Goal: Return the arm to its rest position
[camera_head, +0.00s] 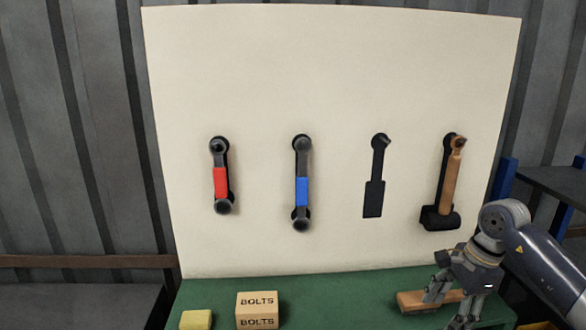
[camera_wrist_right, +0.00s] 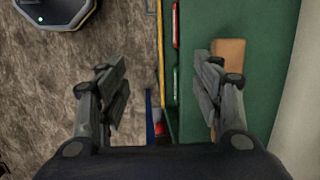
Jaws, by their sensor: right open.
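My right arm (camera_head: 545,265) comes in from the right in the head view. Its gripper (camera_head: 450,304) hangs over the right front part of the green bench top, pointing down. In the right wrist view the two fingers of this gripper (camera_wrist_right: 160,95) stand wide apart with nothing between them. A brown wooden block (camera_head: 412,301) lies on the bench behind the fingers, partly hidden by them. It also shows in the right wrist view beyond the right finger (camera_wrist_right: 230,52). I cannot tell whether finger and block touch. My left gripper is not in view.
A pale board (camera_head: 330,80) holds a red-gripped wrench (camera_head: 220,183), a blue-gripped wrench (camera_head: 301,190) and a hammer (camera_head: 451,183). One black tool outline (camera_head: 375,185) is bare. A BOLTS box (camera_head: 257,308) and yellow block (camera_head: 196,319) stand on the green bench (camera_head: 335,300). A dark shelf (camera_head: 560,183) stands right.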

